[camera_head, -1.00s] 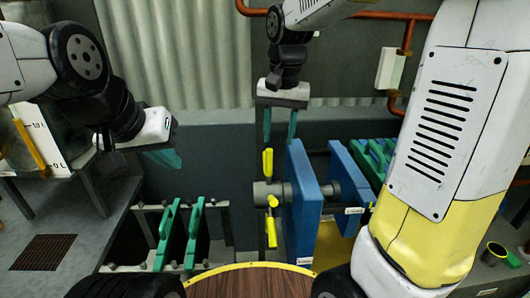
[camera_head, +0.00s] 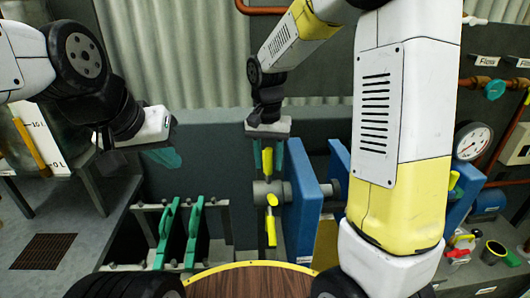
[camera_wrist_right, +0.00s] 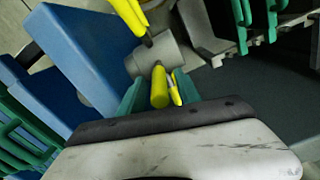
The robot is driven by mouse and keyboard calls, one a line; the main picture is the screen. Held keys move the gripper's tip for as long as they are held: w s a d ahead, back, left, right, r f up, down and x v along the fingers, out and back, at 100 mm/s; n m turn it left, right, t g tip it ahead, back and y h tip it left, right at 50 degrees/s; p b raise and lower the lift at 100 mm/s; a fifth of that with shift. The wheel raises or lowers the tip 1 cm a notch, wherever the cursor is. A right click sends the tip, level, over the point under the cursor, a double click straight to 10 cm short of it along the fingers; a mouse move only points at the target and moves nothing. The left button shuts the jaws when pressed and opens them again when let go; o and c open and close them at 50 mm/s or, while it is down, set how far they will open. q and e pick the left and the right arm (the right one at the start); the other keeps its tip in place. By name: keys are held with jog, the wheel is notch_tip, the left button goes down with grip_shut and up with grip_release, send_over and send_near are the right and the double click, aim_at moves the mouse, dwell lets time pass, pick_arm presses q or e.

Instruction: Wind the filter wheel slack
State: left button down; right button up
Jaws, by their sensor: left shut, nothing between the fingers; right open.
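The filter wheel is a grey hub (camera_head: 266,191) with yellow handles on the left side of a blue plate (camera_head: 302,205). One yellow handle (camera_head: 268,160) points up and another (camera_head: 271,228) hangs down. My right gripper (camera_head: 267,158) is open, pointing down from above, with its teal fingers on either side of the upper handle. In the right wrist view, a yellow handle (camera_wrist_right: 160,88) shows between the fingertips; I cannot tell whether they touch it. My left gripper (camera_head: 168,158) is shut and empty, well left of the wheel, above the bench.
Green-handled plates (camera_head: 192,235) stand in a rack at lower left. A second blue plate (camera_head: 338,165) stands right of the first. My right arm hides much of the right side.

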grip_shut()
dwell(1.4)
